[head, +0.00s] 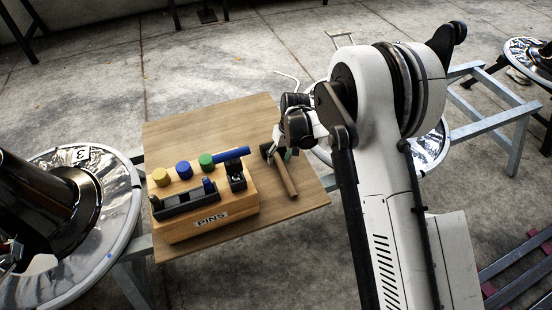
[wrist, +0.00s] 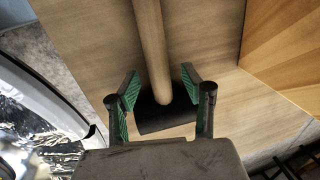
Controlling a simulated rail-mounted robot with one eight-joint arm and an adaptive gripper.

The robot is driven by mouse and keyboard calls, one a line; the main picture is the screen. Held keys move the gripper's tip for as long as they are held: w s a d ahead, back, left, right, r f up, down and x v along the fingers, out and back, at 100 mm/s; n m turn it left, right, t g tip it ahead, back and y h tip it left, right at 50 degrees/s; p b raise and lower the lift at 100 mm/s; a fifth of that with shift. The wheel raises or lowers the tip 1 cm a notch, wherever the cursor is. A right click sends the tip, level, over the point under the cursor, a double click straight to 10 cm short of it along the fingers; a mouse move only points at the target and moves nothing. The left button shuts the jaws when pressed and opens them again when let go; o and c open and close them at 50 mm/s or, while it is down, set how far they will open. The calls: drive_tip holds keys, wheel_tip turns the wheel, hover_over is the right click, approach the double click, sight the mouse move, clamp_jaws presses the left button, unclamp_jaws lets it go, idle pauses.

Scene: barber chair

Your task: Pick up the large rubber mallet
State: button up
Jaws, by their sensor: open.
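The large rubber mallet has a pale wooden handle (head: 285,177) and a dark head (head: 266,151). It is on the wooden board, right of the pin box, with the handle pointing toward the front right. In the wrist view the handle (wrist: 150,45) runs down from the top edge to the black head (wrist: 153,124). My gripper (wrist: 160,73) is open, with one green-padded finger on each side of the handle near the head. No contact between pads and handle shows. In the head view my gripper (head: 289,154) is at the mallet's head end, partly hiding it.
A wooden box (head: 188,228) labelled PINS stands just left of the mallet, holding yellow, blue and green pegs and dark parts. The wooden board (head: 200,120) is bare behind the box. Shiny round chair bases (head: 128,205) stand beside the board. Grey metal frame bars (head: 497,125) are at right.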

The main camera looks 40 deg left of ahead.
drive_tip(key=shift+s+f, duration=0.1)
drive_tip(key=shift+f, duration=0.6)
clamp_jaws()
drive_tip(key=shift+r, duration=0.15)
